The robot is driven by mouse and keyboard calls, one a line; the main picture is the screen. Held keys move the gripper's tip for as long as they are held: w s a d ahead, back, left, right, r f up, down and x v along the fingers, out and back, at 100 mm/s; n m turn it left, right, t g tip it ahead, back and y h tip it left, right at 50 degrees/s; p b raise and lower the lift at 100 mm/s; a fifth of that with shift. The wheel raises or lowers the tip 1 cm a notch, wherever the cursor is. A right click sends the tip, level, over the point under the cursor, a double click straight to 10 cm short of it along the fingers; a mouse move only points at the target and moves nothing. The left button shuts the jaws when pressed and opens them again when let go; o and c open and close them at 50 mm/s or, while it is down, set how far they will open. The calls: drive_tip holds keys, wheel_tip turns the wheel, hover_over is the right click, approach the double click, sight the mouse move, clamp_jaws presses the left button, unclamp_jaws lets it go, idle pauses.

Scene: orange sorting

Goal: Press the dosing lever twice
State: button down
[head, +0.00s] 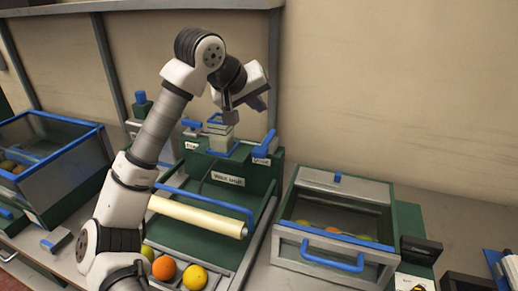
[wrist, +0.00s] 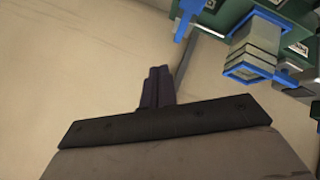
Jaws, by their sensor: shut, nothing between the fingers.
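A blue lever (head: 265,144) stands on the right side of the green wax unit (head: 228,168), above a small white label too small to read surely. A blue lever also shows at the top of the wrist view (wrist: 187,14). A pale block-shaped container with blue edges (head: 221,136) is on the unit's middle; it also shows in the wrist view (wrist: 254,46). My gripper (head: 260,103) is above and behind the unit, apart from the lever, near the wall. Its dark fingers (wrist: 157,86) are shut and empty.
A cream roller (head: 198,214) and a blue bar cross the unit's front, with oranges and yellow fruit (head: 165,267) in a tray below. A lidded grey box with a blue handle (head: 331,254) stands right. A blue-rimmed bin (head: 60,160) stands left. The wall behind is bare.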

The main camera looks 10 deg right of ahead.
drive_tip(key=b, duration=0.5)
hover_over(259, 151)
drive_tip(key=f, duration=0.8)
drive_tip(key=shift+s+a, duration=0.1)
drive_tip(key=shift+a, duration=0.15)
drive_tip(key=shift+f+b, duration=0.4)
drive_tip(key=shift+f, duration=0.05)
drive_tip(key=shift+f, duration=0.1)
idle(0.9)
drive_tip(key=shift+f+b, duration=0.3)
drive_tip(key=shift+b, duration=0.25)
drive_tip(key=shift+f+b, duration=1.25)
drive_tip(key=shift+f, duration=0.15)
idle(1.1)
idle(0.5)
drive_tip(key=shift+r+p, duration=0.95)
drive_tip(key=shift+r, duration=0.9)
